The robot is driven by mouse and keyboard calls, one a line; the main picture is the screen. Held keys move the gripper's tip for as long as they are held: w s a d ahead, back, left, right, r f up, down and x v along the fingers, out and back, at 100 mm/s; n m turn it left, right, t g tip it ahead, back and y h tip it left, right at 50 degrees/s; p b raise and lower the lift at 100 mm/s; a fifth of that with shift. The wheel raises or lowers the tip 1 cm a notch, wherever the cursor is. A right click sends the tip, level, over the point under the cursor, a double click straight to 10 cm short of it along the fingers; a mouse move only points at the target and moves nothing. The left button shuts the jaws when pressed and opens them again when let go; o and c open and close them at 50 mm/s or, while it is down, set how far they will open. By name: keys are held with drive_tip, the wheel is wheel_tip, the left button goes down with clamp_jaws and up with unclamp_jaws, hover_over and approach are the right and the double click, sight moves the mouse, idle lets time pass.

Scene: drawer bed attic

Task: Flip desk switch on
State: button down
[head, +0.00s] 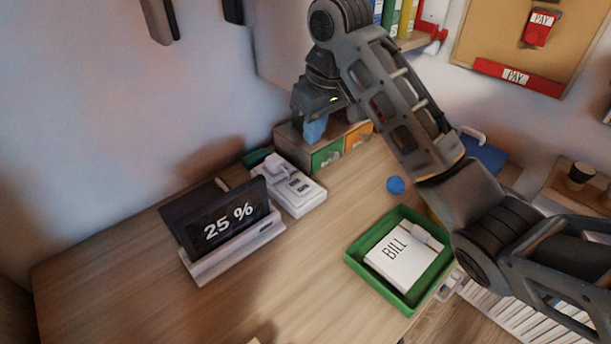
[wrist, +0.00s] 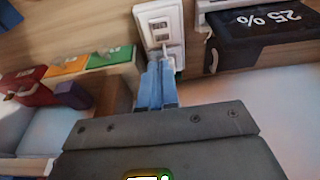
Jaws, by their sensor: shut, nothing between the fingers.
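A white switch panel (head: 292,186) lies on the desk beside the dark display, with raised switch parts on its top. In the wrist view the same panel (wrist: 173,18) is just beyond my fingertips, and its near end is partly hidden by them. My gripper (head: 313,133) has blue fingers, which are shut and empty. In the head view it is above and slightly right of the panel, near the wall. In the wrist view the fingertips (wrist: 158,70) overlap the panel's near end; I cannot tell whether they touch it. I cannot tell the switch's position.
A display reading "25 %" (head: 228,222) stands left of the panel. A small drawer unit with green and orange fronts (head: 327,155) is behind it, close to my gripper. The desk's middle is clear.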

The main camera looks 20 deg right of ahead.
drive_tip(key=shift+f, duration=0.15)
drive_tip(key=b, duration=0.1)
approach(305, 188)
drive_tip(key=x, duration=0.5)
drive_tip(key=shift+w+a+f, duration=0.1)
drive_tip(key=shift+w+f, duration=0.1)
drive_tip(key=shift+w, duration=0.05)
drive_tip(key=shift+f, duration=0.4)
drive_tip(key=shift+s+f, duration=0.1)
drive_tip(key=shift+s+f+t, duration=0.2)
drive_tip(key=shift+f+t, duration=0.25)
drive_tip(key=shift+t, duration=0.05)
drive_tip(key=shift+w+r, duration=0.1)
drive_tip(key=shift+w+a+r+p, duration=0.2)
drive_tip(key=shift+w+r+p, duration=0.2)
drive_tip(key=shift+w, duration=0.25)
